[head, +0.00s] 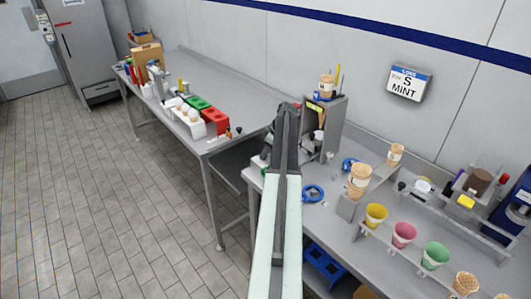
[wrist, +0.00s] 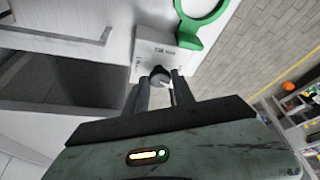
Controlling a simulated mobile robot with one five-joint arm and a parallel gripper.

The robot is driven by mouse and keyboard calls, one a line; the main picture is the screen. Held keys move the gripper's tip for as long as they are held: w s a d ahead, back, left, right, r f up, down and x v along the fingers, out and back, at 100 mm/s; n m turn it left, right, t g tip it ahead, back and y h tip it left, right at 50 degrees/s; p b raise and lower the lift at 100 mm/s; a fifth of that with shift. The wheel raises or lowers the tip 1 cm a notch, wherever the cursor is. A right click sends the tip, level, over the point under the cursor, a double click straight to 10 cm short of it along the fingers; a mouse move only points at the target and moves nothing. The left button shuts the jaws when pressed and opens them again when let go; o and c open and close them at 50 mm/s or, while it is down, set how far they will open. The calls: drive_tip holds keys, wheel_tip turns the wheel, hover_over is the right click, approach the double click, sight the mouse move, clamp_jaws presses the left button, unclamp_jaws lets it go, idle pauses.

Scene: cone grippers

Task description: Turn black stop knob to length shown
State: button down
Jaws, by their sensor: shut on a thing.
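In the wrist view the black stop knob (wrist: 158,71) sits on the face of a pale block (wrist: 164,52) that carries small dark print, too small to read. The two dark fingers of my gripper (wrist: 161,80) stand on either side of the knob and are shut on it. The knob's pointer and setting cannot be made out. In the head view my own arm covers the knob and the gripper. A wall sign (head: 409,82) reads "S" and "MINT".
A green ring (wrist: 203,22) juts out beside the block. In the head view a grey box-like stand (head: 333,128) is right of my arm. Coloured cones, including a yellow one (head: 376,215), stand in a rack at the right. Red and green blocks (head: 214,122) sit on the left table.

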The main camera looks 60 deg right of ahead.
drive_tip(key=m, duration=0.2)
drive_tip(key=m+h, duration=0.1)
drive_tip(key=shift+a+m, duration=0.2)
drive_tip(key=shift+m, duration=0.2)
drive_tip(key=m+h, duration=0.1)
drive_tip(key=m, duration=0.2)
drive_tip(key=shift+a+g+h, duration=0.15)
drive_tip(key=shift+g+h, duration=0.15)
drive_tip(key=shift+h, duration=0.1)
drive_tip(key=m+h, duration=0.1)
drive_tip(key=m, duration=0.3)
drive_tip(key=shift+w+g, duration=0.15)
drive_tip(key=shift+g, duration=0.15)
drive_tip(key=shift+a+m+g+h, duration=0.1)
drive_tip(key=shift+m+g+h, duration=0.45)
drive_tip(key=shift+m, duration=1.25)
drive_tip(key=c, duration=1.1)
unclamp_jaws()
drive_tip(key=shift+o, duration=0.2)
